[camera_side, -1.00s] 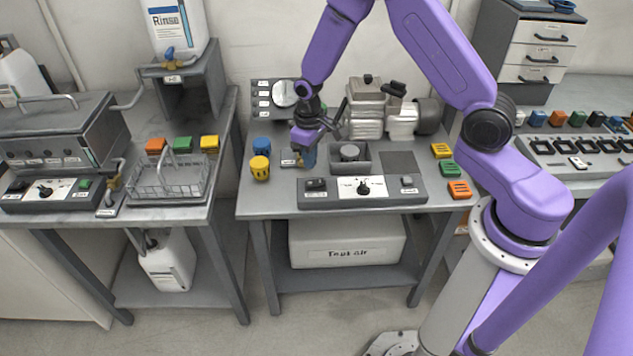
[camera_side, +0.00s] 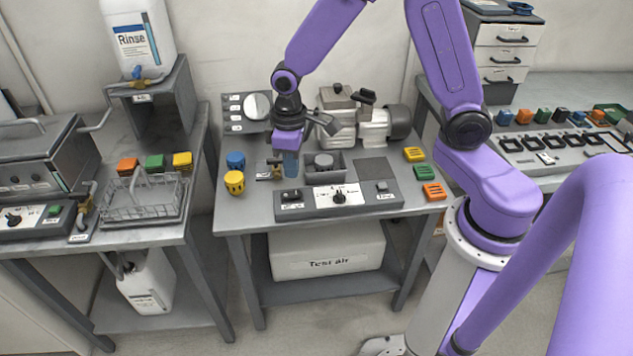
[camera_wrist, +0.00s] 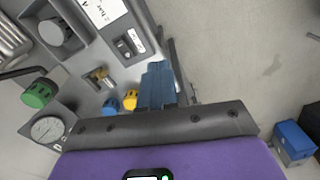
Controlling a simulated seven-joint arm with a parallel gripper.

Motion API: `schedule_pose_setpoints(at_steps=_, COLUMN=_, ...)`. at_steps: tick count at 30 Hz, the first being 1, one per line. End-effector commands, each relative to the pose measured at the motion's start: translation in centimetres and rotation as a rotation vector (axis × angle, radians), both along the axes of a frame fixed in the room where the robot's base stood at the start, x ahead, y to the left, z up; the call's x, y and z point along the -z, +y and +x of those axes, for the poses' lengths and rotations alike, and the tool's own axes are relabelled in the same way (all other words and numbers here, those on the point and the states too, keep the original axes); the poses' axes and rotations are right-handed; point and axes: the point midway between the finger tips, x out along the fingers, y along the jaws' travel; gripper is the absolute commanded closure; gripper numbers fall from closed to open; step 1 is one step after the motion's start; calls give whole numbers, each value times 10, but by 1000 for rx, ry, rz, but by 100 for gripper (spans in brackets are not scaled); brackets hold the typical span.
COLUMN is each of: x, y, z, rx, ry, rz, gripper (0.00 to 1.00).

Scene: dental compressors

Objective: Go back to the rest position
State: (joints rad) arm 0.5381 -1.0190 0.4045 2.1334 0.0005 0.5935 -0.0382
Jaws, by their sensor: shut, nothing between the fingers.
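My gripper (camera_side: 291,172) hangs over the left part of the middle bench (camera_side: 235,217), behind the front control panel (camera_side: 352,204). Its blue fingers point down and are shut with nothing between them. In the wrist view the shut blue fingers (camera_wrist: 157,85) show beyond the dark mount. A small brass valve (camera_wrist: 100,77) lies left of them, apart from them in that view. A yellow knob (camera_wrist: 130,99) and a blue knob (camera_wrist: 110,107) show close beside the fingers in the wrist view. How high the fingertips are above the bench is hard to tell.
A pump with a motor (camera_side: 372,126) and a gauge panel (camera_side: 243,112) stand behind my gripper. A grey block with a round post (camera_side: 323,162) is just right of it. Coloured blocks (camera_side: 424,173) line the bench's right side. A wire basket (camera_side: 143,198) stands on the left bench.

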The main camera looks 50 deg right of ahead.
Motion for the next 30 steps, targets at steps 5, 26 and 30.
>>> schedule_pose_setpoints(at_steps=5, x=-37, y=13, z=-56, rx=-143, ry=-9, rz=6, gripper=100)
schedule_pose_setpoints(at_steps=26, x=-98, y=-23, z=-229, rx=-572, ry=-14, rz=16, gripper=100)
schedule_pose_setpoints(at_steps=30, x=-99, y=-24, z=-231, rx=-578, ry=-13, rz=16, gripper=100)
